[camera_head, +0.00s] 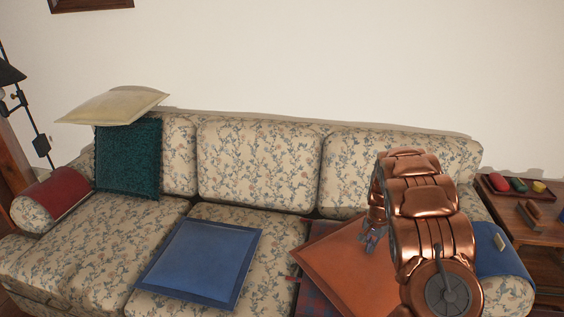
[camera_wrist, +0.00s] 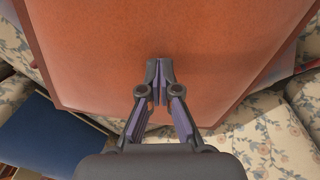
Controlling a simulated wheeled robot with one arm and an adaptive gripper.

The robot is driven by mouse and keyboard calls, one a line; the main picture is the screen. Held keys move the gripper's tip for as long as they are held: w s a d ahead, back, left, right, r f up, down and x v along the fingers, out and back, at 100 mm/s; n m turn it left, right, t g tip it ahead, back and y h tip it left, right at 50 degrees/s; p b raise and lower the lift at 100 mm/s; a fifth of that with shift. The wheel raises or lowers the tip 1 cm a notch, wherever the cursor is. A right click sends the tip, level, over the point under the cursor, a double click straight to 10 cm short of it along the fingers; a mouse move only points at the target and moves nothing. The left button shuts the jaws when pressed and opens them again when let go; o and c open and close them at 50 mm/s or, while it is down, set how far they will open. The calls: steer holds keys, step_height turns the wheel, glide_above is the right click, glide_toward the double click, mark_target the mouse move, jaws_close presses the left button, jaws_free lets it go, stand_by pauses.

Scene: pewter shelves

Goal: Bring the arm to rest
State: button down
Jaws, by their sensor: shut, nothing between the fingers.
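My gripper (camera_wrist: 160,82) is shut and empty in the wrist view, its fingertips together over an orange cushion (camera_wrist: 200,35). In the head view my gripper (camera_head: 370,243) shows small beside my copper-coloured arm. It is just above the orange cushion (camera_head: 345,262), which lies on the right seat of the floral sofa (camera_head: 262,165). I cannot tell whether the fingertips touch the cushion. My arm hides the cushion's right part.
A blue cushion (camera_head: 200,262) lies on the middle seat. A teal cushion (camera_head: 128,158) leans at the left, with a cream cushion (camera_head: 115,105) on top. A wooden side table (camera_head: 545,235) at the right holds a tray of small coloured items. A dark lamp stands far left.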

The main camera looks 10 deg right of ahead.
steer(key=s+a+r+n+g, duration=0.1)
steer(key=s+a+r+n, duration=0.4)
steer(key=s+a+r, duration=1.2)
steer(key=s+a+r+n+g, duration=0.1)
steer(key=s+a+r+n, duration=0.1)
steer(key=s+a, duration=0.35)
steer(key=s+a+r+n, duration=0.1)
steer(key=s+a+n, duration=0.1)
steer(key=s, duration=0.7)
steer(key=s+a+r+n+g, duration=0.1)
steer(key=s+a+r+n, duration=0.15)
steer(key=s, duration=0.45)
step_height(320, 180, up, 19)
steer(key=a+t+p, duration=0.1)
steer(key=p, duration=1.7)
